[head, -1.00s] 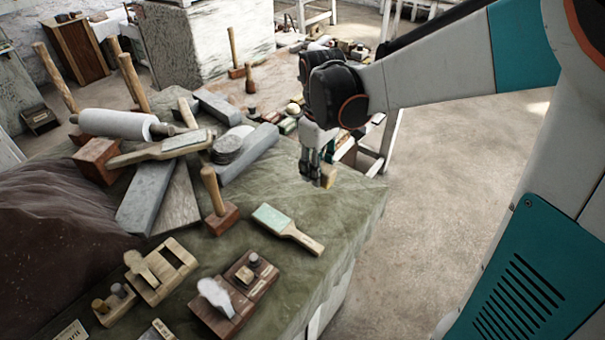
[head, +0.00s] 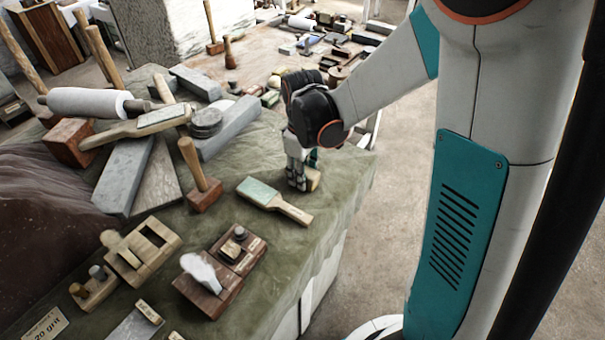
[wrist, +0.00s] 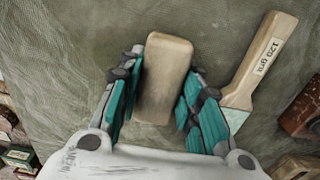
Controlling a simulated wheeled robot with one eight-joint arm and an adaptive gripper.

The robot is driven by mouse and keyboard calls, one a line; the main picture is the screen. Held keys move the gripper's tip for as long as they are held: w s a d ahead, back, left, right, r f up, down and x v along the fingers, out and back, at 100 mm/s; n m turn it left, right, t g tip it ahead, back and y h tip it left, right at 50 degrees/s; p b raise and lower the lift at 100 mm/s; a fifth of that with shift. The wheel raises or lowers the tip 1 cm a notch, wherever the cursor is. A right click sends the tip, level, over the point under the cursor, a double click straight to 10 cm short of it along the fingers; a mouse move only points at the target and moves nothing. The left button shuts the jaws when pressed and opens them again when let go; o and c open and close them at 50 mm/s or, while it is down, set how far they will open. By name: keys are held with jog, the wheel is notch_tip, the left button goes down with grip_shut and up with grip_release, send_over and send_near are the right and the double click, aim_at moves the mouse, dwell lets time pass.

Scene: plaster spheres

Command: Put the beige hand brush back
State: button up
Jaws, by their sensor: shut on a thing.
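The beige hand brush (head: 314,182) shows as a small pale block at my gripper (head: 299,184) in the head view. In the wrist view the brush (wrist: 165,75) is a rounded beige block lying lengthwise between the teal-padded fingers of my gripper (wrist: 164,88). My gripper is shut on it, pointing down over the green cloth (head: 345,185) near the table's right edge. The brush is low, at or just above the cloth; I cannot tell whether it touches. Its underside is hidden.
A paddle (head: 275,200) marked 120 grit lies just left of my gripper; it also shows in the wrist view (wrist: 256,70). A wooden mallet (head: 200,180) stands further left. Planes (head: 215,280) lie in front. The cloth right of the brush is bare.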

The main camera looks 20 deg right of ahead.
jog(key=shift+f, duration=0.15)
jog(key=o, duration=0.9)
notch_tip(320, 180, up, 12)
jog(key=p, duration=0.4)
jog(key=shift+s+r+m+t, duration=1.2)
jog(key=shift+s+r, duration=0.15)
jog(key=shift+s, duration=1.15)
jog(key=shift+s+r+m+t, duration=1.2)
jog(key=shift+s+r, duration=0.1)
jog(key=shift+s, duration=1.2)
jog(key=shift+s+r+m+t, duration=1.2)
jog(key=shift+s+r, duration=0.15)
jog(key=shift+s, duration=1.15)
